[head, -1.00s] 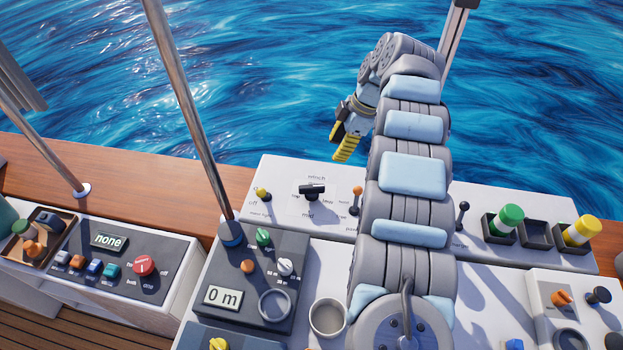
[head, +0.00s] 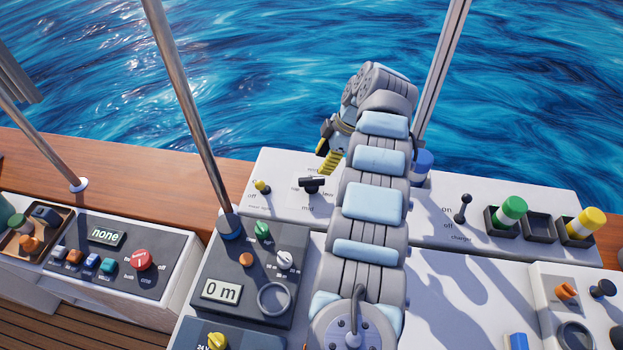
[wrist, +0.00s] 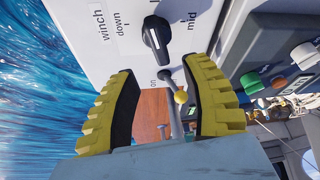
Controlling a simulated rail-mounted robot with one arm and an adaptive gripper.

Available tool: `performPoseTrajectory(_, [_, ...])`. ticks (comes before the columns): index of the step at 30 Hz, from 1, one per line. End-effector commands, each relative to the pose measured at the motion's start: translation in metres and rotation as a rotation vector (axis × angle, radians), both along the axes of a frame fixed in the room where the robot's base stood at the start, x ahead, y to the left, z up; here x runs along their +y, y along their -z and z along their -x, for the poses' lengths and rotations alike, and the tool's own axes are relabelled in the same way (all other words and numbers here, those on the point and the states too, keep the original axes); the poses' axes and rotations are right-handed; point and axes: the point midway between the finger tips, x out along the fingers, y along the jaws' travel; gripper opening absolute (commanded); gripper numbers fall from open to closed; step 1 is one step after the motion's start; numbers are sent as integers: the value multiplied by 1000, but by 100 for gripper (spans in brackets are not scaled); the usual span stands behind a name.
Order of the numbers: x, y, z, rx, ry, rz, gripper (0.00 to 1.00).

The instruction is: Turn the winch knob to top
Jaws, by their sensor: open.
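The winch knob (head: 311,185) is a black bar-shaped knob on the white panel at the back. Its bar lies roughly left to right in the head view, with "mid" printed in front of it. The word above it is partly hidden by my gripper. In the wrist view the knob (wrist: 156,38) has a white line and lies just beyond my fingertips, with "winch" printed to its left. I cannot tell which end points. My gripper (head: 327,160) is open above and behind the knob. Its yellow fingers (wrist: 160,70) are apart, with nothing held.
A yellow-tipped lever (head: 262,187) stands left of the knob; in the wrist view its yellow ball (wrist: 180,97) appears between my fingers. A metal pole (head: 190,110) rises further left. A black lever (head: 462,208) and green (head: 510,212) and yellow (head: 584,224) cylinders are right.

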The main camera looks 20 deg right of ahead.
Motion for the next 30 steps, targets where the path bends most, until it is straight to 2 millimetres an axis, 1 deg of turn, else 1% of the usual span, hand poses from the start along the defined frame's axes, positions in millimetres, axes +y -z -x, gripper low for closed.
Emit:
performPoseTrajectory(1, [4,9,-1,2,-1,-1,48])
performPoseTrajectory(3, [8,20,-3,-1,1,0,48])
performPoseTrajectory(9, [20,51,-6,0,1,0,48])
performPoseTrajectory(15, [28,71,-8,1,0,-1,48])
performPoseTrajectory(20, [30,77,-10,-2,0,1,48])
performPoseTrajectory(28, [30,77,-10,-3,1,1,48])
performPoseTrajectory(29, [30,77,-10,-3,1,1,42])
performPoseTrajectory(30, [30,77,-10,-3,1,1,31])
